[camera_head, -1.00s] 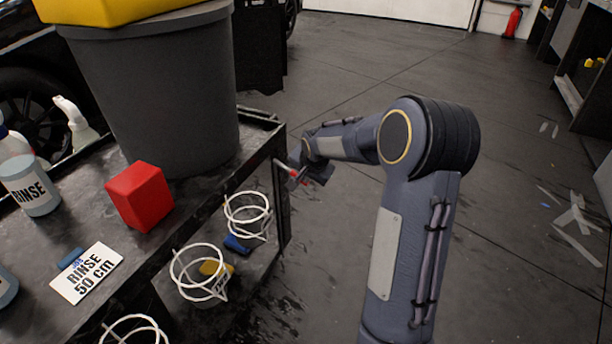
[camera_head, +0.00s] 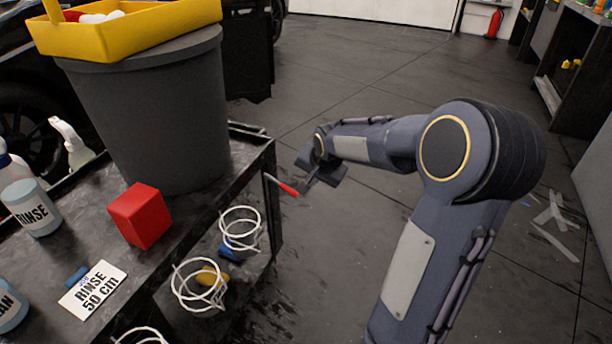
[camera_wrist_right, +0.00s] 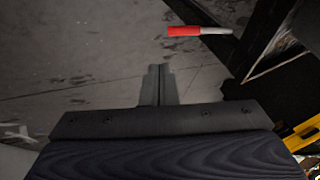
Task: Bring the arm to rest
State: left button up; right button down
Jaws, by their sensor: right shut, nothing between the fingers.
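My right arm reaches in from the lower right in the head view. My right gripper (camera_head: 308,182) is over open floor, just right of the cart's end. In the right wrist view its two fingers (camera_wrist_right: 158,72) are together with nothing between them. A red-tipped tool or handle (camera_head: 288,189) sticks out from the cart's end close to the gripper. It also shows beyond the fingertips in the right wrist view (camera_wrist_right: 185,31), apart from them. My left gripper is not in view.
The dark cart (camera_head: 160,232) on the left carries a grey bin (camera_head: 150,110) with a yellow tray (camera_head: 140,35), a red block (camera_head: 140,215), a rinse bottle (camera_head: 32,208) and a rinse card (camera_head: 93,290). White wire holders (camera_head: 240,212) hang on its side. Floor (camera_head: 370,85) ahead is clear.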

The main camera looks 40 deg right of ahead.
jog(key=shift+s+r, duration=0.3)
jog(key=shift+s, duration=0.05)
dwell(0.3)
jog(key=s+a+r+n+y+p, duration=0.1)
jog(key=s+a+r+n+y, duration=0.15)
jog(key=s+a+n, duration=0.65)
jog(key=s+a+r+n+y+p, duration=0.1)
jog(key=s+a+n+y, duration=0.15)
jog(key=s+a, duration=1.15)
notch_tip(320, 180, up, 29)
jog(key=p, duration=2.8)
jog(key=shift+d+r+y+p, duration=0.2)
jog(key=shift+y+p, duration=0.1)
jog(key=shift+y, duration=0.1)
